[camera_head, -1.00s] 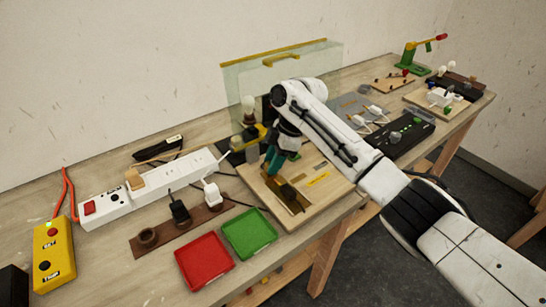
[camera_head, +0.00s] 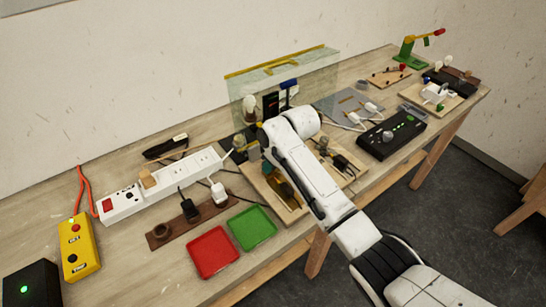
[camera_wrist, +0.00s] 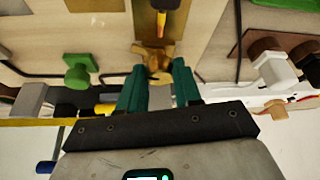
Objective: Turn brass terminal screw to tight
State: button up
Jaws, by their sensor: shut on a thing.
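In the wrist view, the brass terminal screw (camera_wrist: 153,60) is a small brass-coloured piece at the tips of my gripper (camera_wrist: 158,70). The two teal fingers stand on either side of its near end, and the jaws are shut on it. How far the screw is turned cannot be read. In the head view, my gripper (camera_head: 266,168) is mostly hidden behind my white arm, low over the wooden board (camera_head: 290,212). The screw itself cannot be made out there.
A green tray (camera_head: 252,228) and a red tray (camera_head: 213,252) lie in front. A white power strip (camera_head: 125,202) and a yellow button box (camera_head: 80,247) are at left. A clear panel (camera_head: 320,75) stands behind. A green knob (camera_wrist: 78,72) sits left in the wrist view.

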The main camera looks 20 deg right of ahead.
jog(key=m, duration=0.1)
jog(key=m+h+p, duration=0.1)
jog(key=shift+a+r+m, duration=0.1)
jog(key=shift+a+m, duration=0.1)
jog(key=shift+m, duration=0.2)
jog(key=m+h, duration=0.1)
jog(key=m, duration=0.2)
jog(key=shift+a+m+t, duration=0.15)
jog(key=shift+m+t, duration=0.15)
jog(key=shift+t, duration=0.1)
jog(key=m+h, duration=0.1)
jog(key=m, duration=0.2)
jog(key=shift+a+h+b, duration=0.15)
jog(key=shift+h+b, duration=0.15)
jog(key=shift+h, duration=0.1)
jog(key=shift+m+g+h+b, duration=0.3)
jog(key=shift+m+h+b, duration=0.15)
jog(key=shift+m, duration=1.05)
jog(key=o, duration=1)
jog(key=shift+o, duration=0.2)
jog(key=shift+a, duration=0.1)
